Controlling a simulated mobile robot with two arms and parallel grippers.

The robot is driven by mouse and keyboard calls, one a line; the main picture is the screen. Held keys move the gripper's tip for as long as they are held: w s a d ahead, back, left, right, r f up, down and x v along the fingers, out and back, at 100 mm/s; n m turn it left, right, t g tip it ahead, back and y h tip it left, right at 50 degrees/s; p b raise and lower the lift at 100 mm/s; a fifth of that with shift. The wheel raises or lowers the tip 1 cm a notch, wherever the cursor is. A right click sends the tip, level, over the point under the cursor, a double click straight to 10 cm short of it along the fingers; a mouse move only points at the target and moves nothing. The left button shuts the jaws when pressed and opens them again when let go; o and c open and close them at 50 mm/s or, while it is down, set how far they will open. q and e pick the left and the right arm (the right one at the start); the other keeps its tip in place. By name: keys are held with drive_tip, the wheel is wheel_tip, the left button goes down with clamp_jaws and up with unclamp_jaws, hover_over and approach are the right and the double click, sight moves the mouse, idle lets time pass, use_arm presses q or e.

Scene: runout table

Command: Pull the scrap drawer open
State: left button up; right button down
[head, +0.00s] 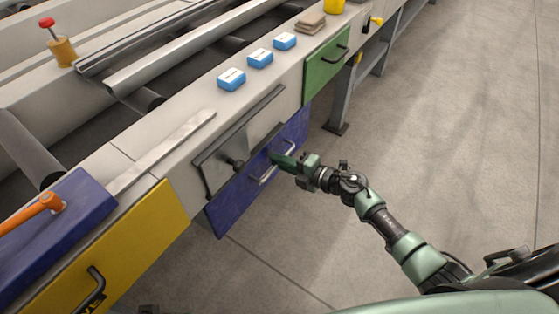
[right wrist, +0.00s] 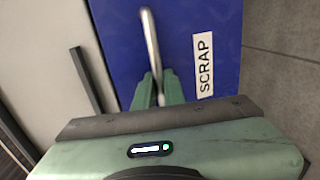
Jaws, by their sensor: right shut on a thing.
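The blue scrap drawer (head: 232,205) is in the front of the runout table, below a grey panel. In the right wrist view the blue front (right wrist: 112,30) carries a white SCRAP label (right wrist: 204,64). Its metal bar handle (head: 265,176) also shows in the right wrist view (right wrist: 150,40), running between my fingers. My right gripper (head: 277,161) is shut on this handle, its green fingers (right wrist: 157,92) on either side of the bar.
A yellow drawer (head: 140,240) is to the left and a green drawer (head: 323,75) to the right. The floor (head: 430,120) in front is clear.

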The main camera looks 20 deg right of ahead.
idle(0.4)
drive_tip(key=shift+s+d, duration=0.15)
drive_tip(key=shift+s, duration=0.05)
use_arm(q)
wheel_tip(320, 180, down, 10)
drive_tip(key=p, duration=0.3)
drive_tip(key=shift+s+r+g, duration=0.15)
drive_tip(key=shift+s+g, duration=0.15)
drive_tip(key=shift+s, duration=0.05)
use_arm(e)
drive_tip(key=f+v, duration=0.3)
drive_tip(key=v, duration=1.2)
drive_tip(key=s+f+v, duration=0.1)
drive_tip(key=f+v, duration=0.2)
drive_tip(key=v, duration=1.3)
drive_tip(key=shift+s+d+f, duration=0.15)
drive_tip(key=shift+d+f, duration=0.15)
drive_tip(key=shift+d, duration=0.1)
drive_tip(key=c, duration=1.5)
unclamp_jaws()
use_arm(q)
drive_tip(key=shift+x, duration=0.8)
use_arm(e)
drive_tip(key=v, duration=0.7)
drive_tip(key=shift+s+d, duration=0.2)
drive_tip(key=shift+s, duration=0.1)
